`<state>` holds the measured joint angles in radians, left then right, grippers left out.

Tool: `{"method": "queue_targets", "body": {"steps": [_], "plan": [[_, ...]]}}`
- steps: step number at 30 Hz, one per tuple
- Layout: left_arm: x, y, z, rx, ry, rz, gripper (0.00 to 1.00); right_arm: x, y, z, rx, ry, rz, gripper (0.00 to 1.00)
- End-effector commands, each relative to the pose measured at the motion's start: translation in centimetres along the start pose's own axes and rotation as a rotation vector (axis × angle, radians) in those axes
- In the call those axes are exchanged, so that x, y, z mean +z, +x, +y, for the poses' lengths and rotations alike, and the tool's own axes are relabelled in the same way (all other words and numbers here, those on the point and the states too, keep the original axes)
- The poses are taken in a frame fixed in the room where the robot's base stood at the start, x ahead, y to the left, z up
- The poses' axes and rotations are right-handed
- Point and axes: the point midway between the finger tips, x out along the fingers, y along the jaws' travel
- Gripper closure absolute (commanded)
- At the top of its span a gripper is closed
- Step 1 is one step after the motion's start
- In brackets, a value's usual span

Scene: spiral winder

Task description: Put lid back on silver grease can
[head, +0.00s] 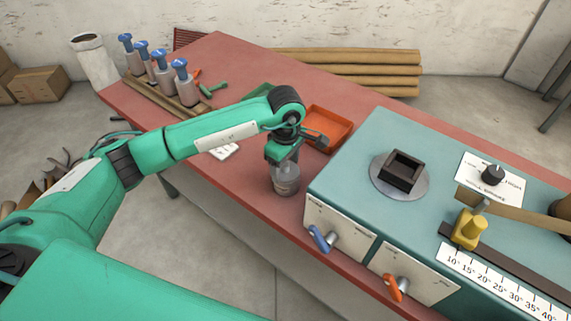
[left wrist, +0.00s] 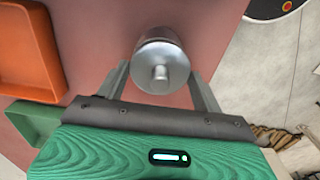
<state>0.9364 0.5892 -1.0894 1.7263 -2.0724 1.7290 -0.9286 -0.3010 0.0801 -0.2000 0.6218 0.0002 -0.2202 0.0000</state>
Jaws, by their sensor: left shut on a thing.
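The silver grease can (head: 287,184) stands upright on the red bench, close to the near left corner of the teal machine. My left gripper (head: 284,160) points down directly over the can. In the left wrist view, the round silver lid (left wrist: 161,66) with its central knob lies between the two fingers of my left gripper (left wrist: 160,85), which is shut on it. The lid is lined up over the can and covers its mouth from above. Whether the lid touches the rim cannot be told. My right gripper is not in view.
The teal machine (head: 400,135) stands right of the can, with blue and orange levers on its front. An orange tray (head: 328,128) and a green tray (head: 258,91) lie behind the gripper. Blue-topped bottles (head: 162,75) stand at the far left.

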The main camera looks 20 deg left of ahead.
Motion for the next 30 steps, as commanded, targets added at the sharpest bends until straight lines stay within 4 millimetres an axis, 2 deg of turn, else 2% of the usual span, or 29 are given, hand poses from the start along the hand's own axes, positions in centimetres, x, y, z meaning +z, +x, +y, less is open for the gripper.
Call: {"method": "queue_targets", "body": {"steps": [8, 9, 12, 13, 19, 20, 21, 30], "plan": [[0.02, 0.33, 0.01, 0.0, 0.0, 0.0, 0.54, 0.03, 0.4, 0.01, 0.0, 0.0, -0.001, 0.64], [0.03, 0.35, 0.01, 0.0, 0.0, 0.0, 0.3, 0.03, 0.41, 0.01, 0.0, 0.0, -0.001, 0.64], [0.03, 0.39, 0.01, 0.0, 0.0, 0.0, 0.11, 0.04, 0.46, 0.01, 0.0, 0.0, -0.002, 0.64], [0.03, 0.4, 0.01, 0.0, 0.0, 0.0, 0.07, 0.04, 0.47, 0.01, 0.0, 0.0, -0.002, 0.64], [0.03, 0.46, 0.01, 0.0, 0.0, -0.001, 0.07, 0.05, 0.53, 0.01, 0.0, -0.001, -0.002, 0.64], [0.03, 0.48, 0.01, 0.0, 0.0, -0.001, 0.01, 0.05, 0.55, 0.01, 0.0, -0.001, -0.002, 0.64], [0.03, 0.49, 0.01, 0.0, 0.0, -0.001, 0.0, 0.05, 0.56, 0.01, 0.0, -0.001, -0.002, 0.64], [0.02, 0.27, 0.02, 0.001, 0.001, 0.0, 0.0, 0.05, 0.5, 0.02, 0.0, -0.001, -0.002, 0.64]]}}
